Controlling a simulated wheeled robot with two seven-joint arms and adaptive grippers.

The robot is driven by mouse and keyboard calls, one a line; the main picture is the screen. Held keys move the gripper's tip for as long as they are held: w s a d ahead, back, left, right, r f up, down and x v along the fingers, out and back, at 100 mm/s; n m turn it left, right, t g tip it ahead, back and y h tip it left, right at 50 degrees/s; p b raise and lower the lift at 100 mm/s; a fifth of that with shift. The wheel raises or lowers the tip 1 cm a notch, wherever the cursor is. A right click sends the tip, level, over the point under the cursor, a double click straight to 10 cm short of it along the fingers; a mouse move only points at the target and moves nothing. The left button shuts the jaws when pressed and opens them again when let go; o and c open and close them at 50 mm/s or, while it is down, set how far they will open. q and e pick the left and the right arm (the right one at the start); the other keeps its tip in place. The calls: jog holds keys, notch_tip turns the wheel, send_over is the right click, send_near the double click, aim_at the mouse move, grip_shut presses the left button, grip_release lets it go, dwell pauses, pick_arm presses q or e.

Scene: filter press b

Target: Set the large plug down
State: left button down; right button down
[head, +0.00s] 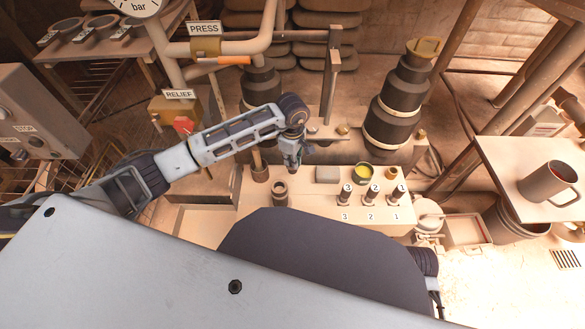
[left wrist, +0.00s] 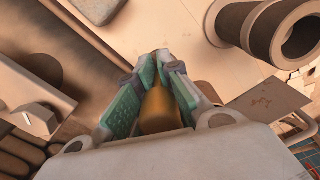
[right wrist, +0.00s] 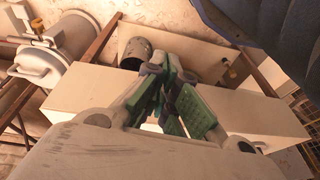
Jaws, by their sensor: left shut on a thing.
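My left gripper (head: 291,162) hangs over the pale bench top (head: 235,222). In the left wrist view, its green-padded fingers (left wrist: 160,62) are shut on a brass-coloured round piece, apparently the large plug (left wrist: 160,108). The fingers and wrist hide part of the plug, and I cannot tell whether it touches the bench. A dark hollow cylinder (head: 280,193) stands just below my left gripper in the head view. My right gripper (right wrist: 168,66) shows only in its wrist view, with its fingertips together and nothing seen between them.
Large dark ringed cylinders (head: 395,105) rise behind. A mug (head: 549,184) stands on a side table (head: 510,160). Bare bench lies between cylinder and posts.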

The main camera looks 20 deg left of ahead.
pick_arm(q)
jog(key=shift+f, duration=0.15)
pick_arm(e)
jog(key=shift+r, duration=0.2)
pick_arm(q)
jog(key=shift+f, duration=0.1)
jog(key=shift+f, duration=0.25)
notch_tip(320, 180, down, 3)
jog(key=shift+r+b, duration=0.2)
jog(key=shift+b, duration=0.2)
jog(key=shift+f, duration=0.25)
pick_arm(e)
jog(key=shift+s+a+r, duration=0.1)
jog(key=shift+s+r, duration=0.1)
jog(key=shift+r, duration=0.3)
jog(key=shift+f, duration=0.1)
pick_arm(q)
jog(key=shift+f, duration=0.15)
